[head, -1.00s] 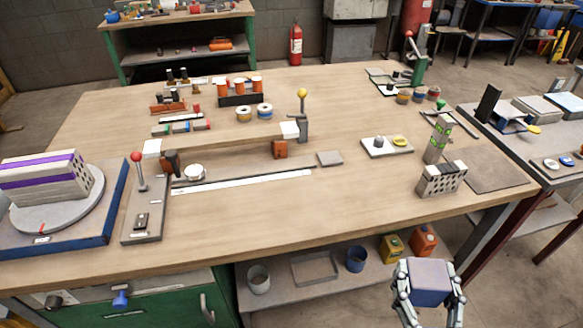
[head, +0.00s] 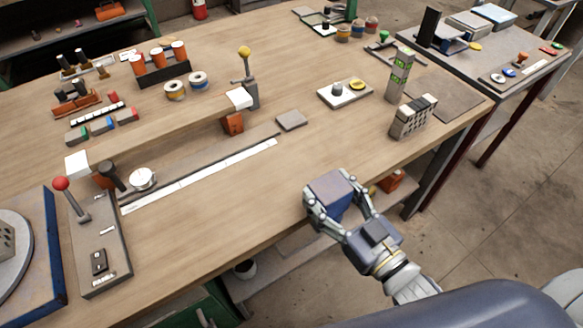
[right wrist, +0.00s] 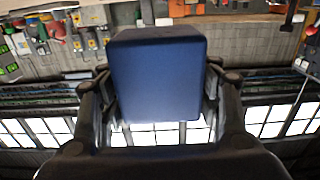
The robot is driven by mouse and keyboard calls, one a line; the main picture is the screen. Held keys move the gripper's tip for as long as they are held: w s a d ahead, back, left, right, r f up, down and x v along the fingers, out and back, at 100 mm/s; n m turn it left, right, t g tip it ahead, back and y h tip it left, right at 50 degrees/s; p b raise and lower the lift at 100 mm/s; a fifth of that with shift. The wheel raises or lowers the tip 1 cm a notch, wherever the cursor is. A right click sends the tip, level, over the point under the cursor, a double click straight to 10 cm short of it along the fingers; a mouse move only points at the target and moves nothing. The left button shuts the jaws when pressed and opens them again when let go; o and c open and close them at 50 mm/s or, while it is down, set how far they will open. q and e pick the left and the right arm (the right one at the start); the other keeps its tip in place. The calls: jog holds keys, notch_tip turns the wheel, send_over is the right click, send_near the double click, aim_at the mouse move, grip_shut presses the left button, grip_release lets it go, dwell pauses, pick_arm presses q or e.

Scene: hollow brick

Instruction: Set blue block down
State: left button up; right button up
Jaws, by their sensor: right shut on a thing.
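The blue block (head: 333,194) is in my right gripper (head: 338,207), whose fingers are shut on its two sides. In the head view the block shows at the front edge of the wooden workbench (head: 220,215); whether it touches the bench top I cannot tell. In the right wrist view the blue block (right wrist: 158,78) fills the middle, with the dark fingers of my right gripper (right wrist: 160,105) on both sides. My left gripper is in neither view.
A flat grey plate (head: 292,120) lies on the bench beyond the block. A perforated grey brick (head: 413,118) and a white pad with a yellow button (head: 346,93) stand at the right. A lever with a red ball (head: 72,198) is at the left. The bench top before the long rail is clear.

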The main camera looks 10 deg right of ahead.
jog(key=x, duration=0.4)
jog(key=a+x, duration=0.1)
jog(key=x, duration=0.3)
jog(key=f+p+x, duration=0.1)
jog(key=x, duration=0.3)
jog(key=shift+s+a, duration=0.35)
jog(key=shift+a, duration=0.05)
notch_tip(320, 180, down, 3)
jog(key=shift+f, duration=0.15)
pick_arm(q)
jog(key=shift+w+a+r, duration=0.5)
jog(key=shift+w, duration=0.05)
pick_arm(e)
jog(key=shift+f, duration=0.15)
jog(key=shift+f, duration=0.2)
jog(key=o, duration=1.2)
jog(key=shift+r, duration=0.1)
